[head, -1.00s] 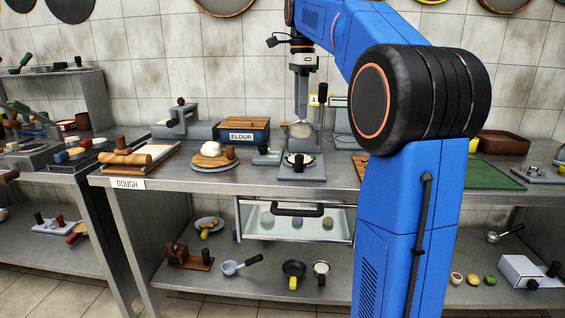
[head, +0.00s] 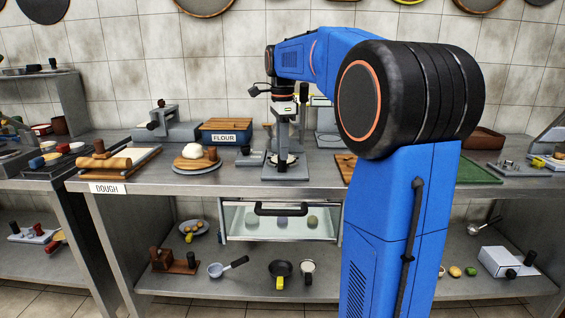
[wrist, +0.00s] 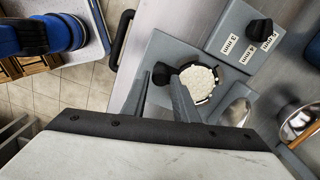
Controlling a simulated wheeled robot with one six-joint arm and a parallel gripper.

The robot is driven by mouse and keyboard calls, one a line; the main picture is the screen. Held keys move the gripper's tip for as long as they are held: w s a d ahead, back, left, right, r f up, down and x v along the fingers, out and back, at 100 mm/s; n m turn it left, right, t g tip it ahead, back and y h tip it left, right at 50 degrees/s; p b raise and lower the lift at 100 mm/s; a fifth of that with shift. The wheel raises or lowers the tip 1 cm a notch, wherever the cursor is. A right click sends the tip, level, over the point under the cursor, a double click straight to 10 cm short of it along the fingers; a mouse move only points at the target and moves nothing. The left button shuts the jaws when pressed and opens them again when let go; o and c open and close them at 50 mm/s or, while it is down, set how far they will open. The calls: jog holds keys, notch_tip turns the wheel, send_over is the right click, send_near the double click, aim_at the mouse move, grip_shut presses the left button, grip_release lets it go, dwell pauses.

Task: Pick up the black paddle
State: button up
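A black paddle-like piece (wrist: 161,73) sits on a grey plate in the wrist view, beside a black-rimmed round dish with white grainy contents (wrist: 199,83). It appears joined to the dish rim, though the fingers cover part of it. My gripper (wrist: 162,78) has one finger on each side of the black piece, with the fingertips apart; contact is not clear. In the head view my gripper (head: 284,148) points down over the grey stand (head: 287,173) at the middle of the counter, and it hides most of the dish.
A grey block with a black knob and mm labels (wrist: 244,35) stands close to the dish. A metal bowl (wrist: 299,121) is to its right. A drawer (head: 280,222) hangs below the counter.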

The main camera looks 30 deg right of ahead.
jog(key=shift+d+f, duration=0.15)
jog(key=shift+f, duration=2.1)
grip_shut()
jog(key=shift+r, duration=0.15)
jog(key=shift+r, duration=1.4)
jog(key=shift+s+r, duration=0.1)
jog(key=shift+r, duration=0.2)
jog(key=s+a, duration=1)
jog(key=s, duration=0.4)
jog(key=shift+s, duration=0.35)
